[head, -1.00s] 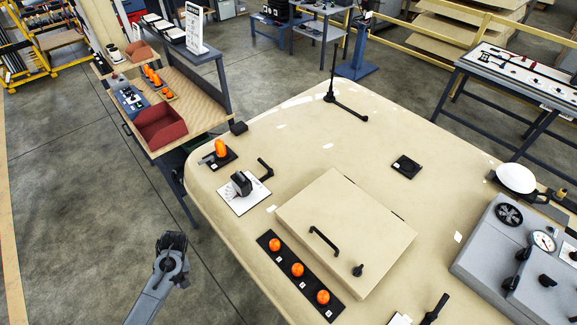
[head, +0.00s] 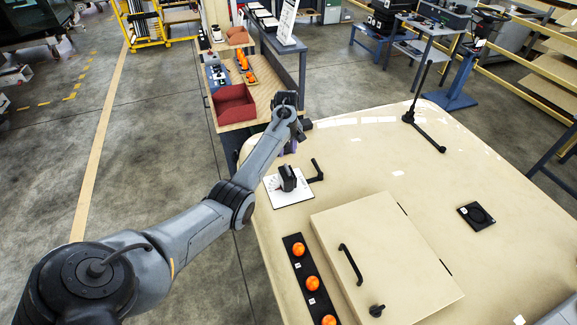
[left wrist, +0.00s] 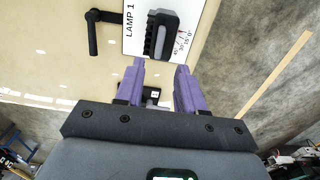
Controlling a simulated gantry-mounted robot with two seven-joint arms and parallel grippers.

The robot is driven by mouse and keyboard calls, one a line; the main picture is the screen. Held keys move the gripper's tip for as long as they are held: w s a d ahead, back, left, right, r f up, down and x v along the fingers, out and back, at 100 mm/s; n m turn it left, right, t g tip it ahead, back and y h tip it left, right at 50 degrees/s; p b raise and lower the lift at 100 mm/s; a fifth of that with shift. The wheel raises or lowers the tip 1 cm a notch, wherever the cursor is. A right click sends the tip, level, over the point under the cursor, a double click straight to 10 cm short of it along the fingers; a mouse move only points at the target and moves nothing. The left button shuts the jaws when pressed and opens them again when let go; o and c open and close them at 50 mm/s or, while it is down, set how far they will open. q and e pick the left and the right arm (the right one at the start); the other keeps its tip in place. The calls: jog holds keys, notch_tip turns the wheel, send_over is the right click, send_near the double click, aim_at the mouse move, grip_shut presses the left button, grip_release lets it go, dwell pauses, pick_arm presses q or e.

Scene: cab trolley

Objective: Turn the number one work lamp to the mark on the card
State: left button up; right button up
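The number one work lamp (head: 287,178) is a black ribbed head on a white card (head: 291,200) at the table's left edge. In the left wrist view the lamp (left wrist: 158,36) stands on the card (left wrist: 133,45), which reads "LAMP 1" and has angle marks from 0° to 45° at its right. My left gripper (head: 290,148) is just behind the lamp in the head view. In the left wrist view its purple fingers (left wrist: 160,68) are apart and empty, with the lamp just beyond their tips. Which mark the lamp points to is not clear. My right gripper is not in view.
A black crank handle (head: 317,172) sits right beside the card. A strip of orange buttons (head: 311,282) and a raised hatch (head: 385,260) with a handle lie nearer. A side bench with a red bin (head: 234,105) stands behind my left gripper.

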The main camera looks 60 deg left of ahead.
aim_at(287, 167)
pick_arm(q)
notch_tip(287, 167, down, 9)
jog(key=shift+r, duration=0.15)
dwell(0.4)
grip_shut()
